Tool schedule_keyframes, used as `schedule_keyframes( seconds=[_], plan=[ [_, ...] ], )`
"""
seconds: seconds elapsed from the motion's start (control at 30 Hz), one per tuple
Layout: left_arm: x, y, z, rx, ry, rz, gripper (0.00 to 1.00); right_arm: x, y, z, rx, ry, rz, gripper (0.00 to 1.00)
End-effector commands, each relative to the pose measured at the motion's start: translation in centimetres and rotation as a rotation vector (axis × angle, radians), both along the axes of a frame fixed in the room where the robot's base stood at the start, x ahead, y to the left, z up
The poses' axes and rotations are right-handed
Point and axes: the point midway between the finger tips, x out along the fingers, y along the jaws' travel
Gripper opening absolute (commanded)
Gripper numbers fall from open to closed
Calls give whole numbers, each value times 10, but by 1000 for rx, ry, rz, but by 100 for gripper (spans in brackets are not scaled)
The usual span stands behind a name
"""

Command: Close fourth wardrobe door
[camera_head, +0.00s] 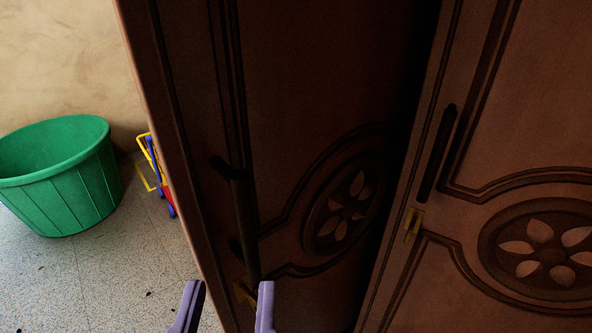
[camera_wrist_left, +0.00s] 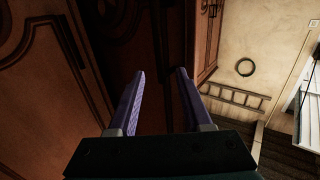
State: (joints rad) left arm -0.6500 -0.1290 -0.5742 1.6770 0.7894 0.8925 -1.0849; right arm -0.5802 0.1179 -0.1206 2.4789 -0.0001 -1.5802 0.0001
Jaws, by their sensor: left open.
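The wardrobe shows dark brown carved doors in the head view. One door (camera_head: 300,100) stands ajar at an angle, with a long dark vertical handle (camera_head: 243,220) near its left edge. A dark gap lies between it and the door on the right (camera_head: 530,120), which has its own dark handle (camera_head: 437,155) and a brass piece (camera_head: 413,222). My left gripper (camera_head: 228,300), with purple fingers, is open and empty at the bottom, in front of the angled door near the handle's lower end. It also shows in the left wrist view (camera_wrist_left: 160,85). My right gripper is not in view.
A green tub (camera_head: 65,180) stands on the speckled floor at the left, by a beige wall. A small blue, red and yellow object (camera_head: 158,175) is beside the wardrobe. The left wrist view shows a ladder (camera_wrist_left: 235,97) and a dark ring (camera_wrist_left: 245,67) at the right.

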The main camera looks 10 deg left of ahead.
Motion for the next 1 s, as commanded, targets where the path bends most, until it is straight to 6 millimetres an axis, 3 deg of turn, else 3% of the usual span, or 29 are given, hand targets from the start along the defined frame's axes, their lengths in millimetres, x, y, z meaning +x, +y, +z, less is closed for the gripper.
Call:
schedule_keyframes(
  seconds=[0.3, 0.5, 0.87, 1.0],
  plan=[
    [56, 13, 5, 0, -6, 0, 50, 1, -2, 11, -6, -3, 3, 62],
    [83, 20, 3, 0, -4, -1, 50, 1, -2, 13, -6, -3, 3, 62],
    [92, 22, 2, -1, -2, -2, 50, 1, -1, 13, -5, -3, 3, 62],
    [92, 22, 2, -1, -2, -2, 37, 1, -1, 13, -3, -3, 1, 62]
  ],
)
